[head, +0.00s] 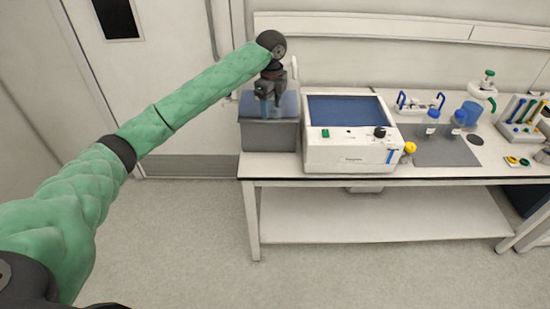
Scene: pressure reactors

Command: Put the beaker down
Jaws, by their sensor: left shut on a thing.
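My left gripper (268,98) is above the grey box at the left end of the bench. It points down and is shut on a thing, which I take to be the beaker. The held thing is small and hard to make out against the bluish top of the box, so I cannot tell whether it touches the box. The grey box (268,136) stands on the white bench (350,178), left of a white instrument with a dark blue screen. My right gripper is not in view.
The white instrument (345,154) stands close beside the box. Further right are a grey mat (440,152), a blue cup (470,113), a white vessel with a green knob (484,92) and a rack of coloured tools (520,120). The bench's lower shelf (370,215) is bare.

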